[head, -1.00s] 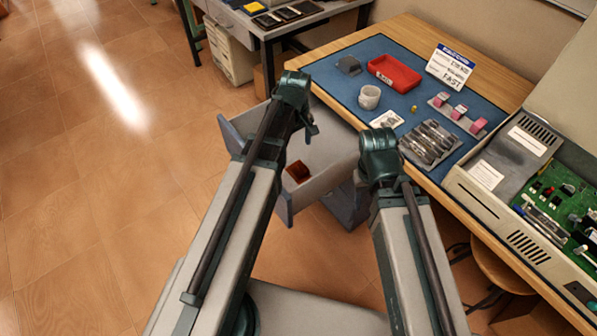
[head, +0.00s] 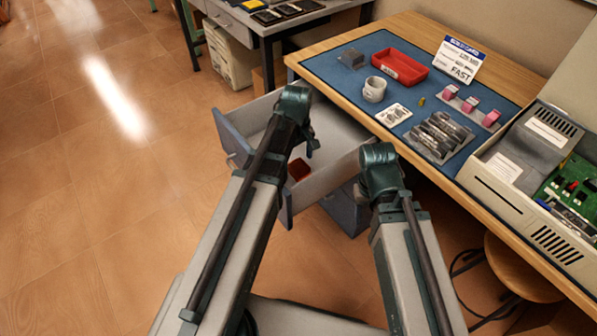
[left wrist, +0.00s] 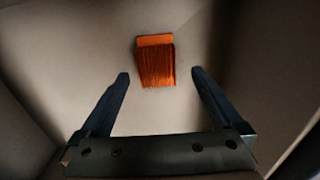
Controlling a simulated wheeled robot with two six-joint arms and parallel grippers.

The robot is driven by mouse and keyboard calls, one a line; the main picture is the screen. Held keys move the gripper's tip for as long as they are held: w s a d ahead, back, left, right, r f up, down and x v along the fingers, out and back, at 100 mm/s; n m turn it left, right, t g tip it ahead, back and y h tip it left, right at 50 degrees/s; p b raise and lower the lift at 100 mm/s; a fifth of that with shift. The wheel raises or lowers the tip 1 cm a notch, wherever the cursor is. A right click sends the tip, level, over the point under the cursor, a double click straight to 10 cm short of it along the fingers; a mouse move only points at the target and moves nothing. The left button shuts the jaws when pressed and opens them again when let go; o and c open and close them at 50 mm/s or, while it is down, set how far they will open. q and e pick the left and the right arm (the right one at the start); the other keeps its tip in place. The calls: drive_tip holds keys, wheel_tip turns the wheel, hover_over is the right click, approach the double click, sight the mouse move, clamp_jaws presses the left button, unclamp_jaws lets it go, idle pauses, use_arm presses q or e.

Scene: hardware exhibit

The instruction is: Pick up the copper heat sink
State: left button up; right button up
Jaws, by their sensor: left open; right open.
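The copper heat sink (head: 299,170) lies in the open grey drawer (head: 328,182) beside the workbench. In the left wrist view the heat sink (left wrist: 156,62) is an orange-copper finned block on the drawer's bare floor. My left gripper (left wrist: 160,74) is open, its two dark fingers spread. The heat sink shows between and a little beyond the fingertips, and nothing is held. In the head view my left arm reaches over the drawer and mostly hides its gripper. My right arm shows at the right, but its gripper is hidden.
The drawer walls rise around the heat sink. An open case (head: 520,190) sits at right. The floor at left is clear.

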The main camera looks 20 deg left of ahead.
sight(298, 166)
use_arm(q)
wheel_tip(298, 166, down, 4)
drive_tip(key=b, duration=0.3)
drive_tip(key=shift+w+d+f, duration=0.15)
drive_tip(key=c, duration=1.1)
drive_tip(key=shift+o, duration=0.2)
wheel_tip(298, 166, up, 10)
drive_tip(key=p, duration=0.9)
drive_tip(key=shift+p, duration=0.35)
drive_tip(key=shift+r, duration=0.25)
